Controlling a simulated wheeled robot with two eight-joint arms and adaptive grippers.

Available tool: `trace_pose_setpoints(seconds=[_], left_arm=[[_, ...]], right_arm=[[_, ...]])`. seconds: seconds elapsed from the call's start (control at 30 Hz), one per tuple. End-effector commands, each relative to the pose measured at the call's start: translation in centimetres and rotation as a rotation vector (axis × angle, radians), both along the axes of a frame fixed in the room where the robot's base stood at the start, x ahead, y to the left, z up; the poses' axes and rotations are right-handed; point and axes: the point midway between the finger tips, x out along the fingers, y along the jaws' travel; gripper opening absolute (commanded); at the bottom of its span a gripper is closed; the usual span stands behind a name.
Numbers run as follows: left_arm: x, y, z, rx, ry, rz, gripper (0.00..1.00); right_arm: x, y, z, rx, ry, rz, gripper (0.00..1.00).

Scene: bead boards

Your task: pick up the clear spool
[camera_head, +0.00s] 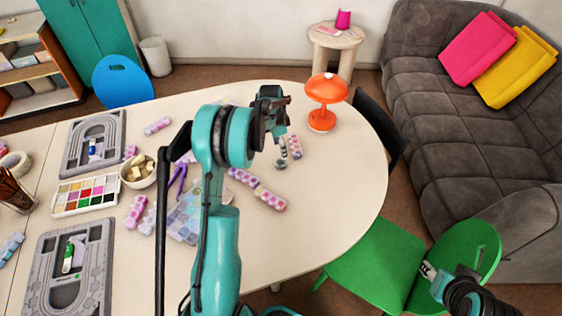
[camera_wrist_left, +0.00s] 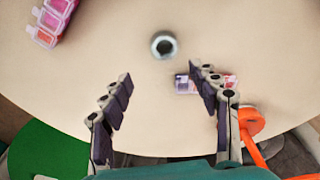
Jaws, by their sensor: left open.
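A small round grey, shiny piece with a dark hole, which looks like the clear spool, stands on the white table in the left wrist view (camera_wrist_left: 163,45). It lies just beyond my left gripper's fingertips, roughly centred between them and apart from both. In the head view a small grey piece, probably this spool (camera_head: 281,163), shows below my left gripper (camera_head: 281,108). My left gripper is open and empty above the table; its fingers also show in the wrist view (camera_wrist_left: 162,78). My right gripper (camera_head: 429,270) is over the green chair, too small to read.
A pink-and-white bead case (camera_wrist_left: 185,84) lies partly behind the right-hand finger. An orange lamp (camera_head: 326,90) stands to the right. Pink bead cases (camera_head: 270,198), a bowl (camera_head: 138,180) and grey boards (camera_head: 85,145) cover the left.

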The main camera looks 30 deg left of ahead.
Motion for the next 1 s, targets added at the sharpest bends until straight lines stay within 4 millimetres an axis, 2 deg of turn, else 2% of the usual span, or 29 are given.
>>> trace_pose_setpoints(seconds=[0.17,0.47,0.7,0.8,0.97,1.0], left_arm=[[0.4,1.0,-2.1,-0.009,0.015,-0.030,0.61],[0.8,0.9,-5.3,-0.008,0.016,-0.031,0.61],[1.2,0.6,-8.9,-0.008,0.015,-0.030,0.61],[1.3,0.6,-9.5,-0.008,0.015,-0.030,0.61],[1.3,0.6,-9.4,-0.008,0.015,-0.030,0.61],[1.3,0.6,-9.4,-0.008,0.015,-0.030,0.59]], right_arm=[[0.0,0.0,0.1,0.000,0.000,0.000,0.40],[0.0,0.0,-1.1,0.000,0.000,0.000,0.40],[0.0,0.0,-2.9,0.000,0.000,0.000,0.40],[0.0,0.0,-3.0,0.000,0.000,0.000,0.40],[0.0,0.0,-2.9,0.000,0.000,0.000,0.40],[0.0,0.0,-2.9,0.000,0.000,0.000,0.40]])
